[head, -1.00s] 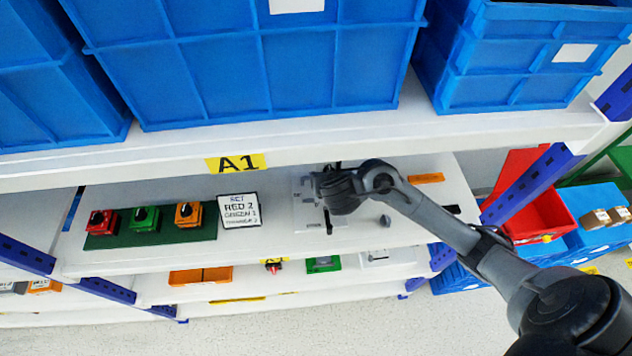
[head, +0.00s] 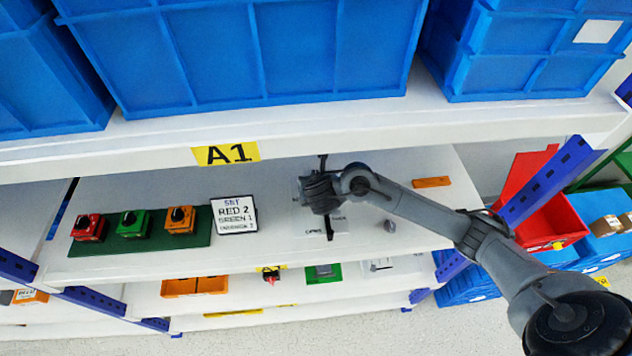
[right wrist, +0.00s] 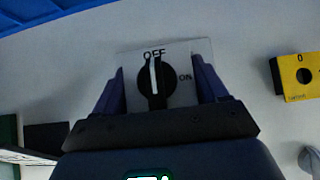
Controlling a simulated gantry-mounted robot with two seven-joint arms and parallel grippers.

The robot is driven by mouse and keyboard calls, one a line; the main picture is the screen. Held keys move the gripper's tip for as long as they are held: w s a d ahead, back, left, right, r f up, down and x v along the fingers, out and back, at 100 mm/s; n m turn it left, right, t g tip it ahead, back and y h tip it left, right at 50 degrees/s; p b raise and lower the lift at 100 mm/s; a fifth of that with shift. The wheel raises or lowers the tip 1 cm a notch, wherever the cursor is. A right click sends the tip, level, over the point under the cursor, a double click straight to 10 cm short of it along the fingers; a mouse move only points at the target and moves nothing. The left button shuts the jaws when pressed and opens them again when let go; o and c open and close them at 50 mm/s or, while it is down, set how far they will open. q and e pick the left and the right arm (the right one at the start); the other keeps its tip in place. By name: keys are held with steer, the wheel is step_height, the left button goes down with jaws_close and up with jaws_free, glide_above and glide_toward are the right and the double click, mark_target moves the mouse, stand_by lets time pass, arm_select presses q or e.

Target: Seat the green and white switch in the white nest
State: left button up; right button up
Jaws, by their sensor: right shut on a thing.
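In the right wrist view, a switch with a white plate (right wrist: 183,61) and a black knob (right wrist: 156,84) sits between the fingers of my right gripper (right wrist: 157,85). The plate reads OFF and ON, and the knob's white mark points towards OFF. The gripper is shut on this switch; no green shows on its visible face. In the head view, my right gripper (head: 320,192) is over the middle shelf, right of the sign, and hides most of the switch. I cannot make out the white nest or whether the switch touches it. My left gripper is not in view.
Red (head: 88,228), green (head: 134,223) and orange (head: 181,220) switches stand on a green mat at the left. A sign (head: 234,215) stands beside them. A yellow block (right wrist: 299,76) and a grey knob (head: 390,226) are at the right. The upper shelf edge (head: 330,133) overhangs behind.

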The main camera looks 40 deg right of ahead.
steer(key=shift+f, duration=0.1)
steer(key=o, duration=1.2)
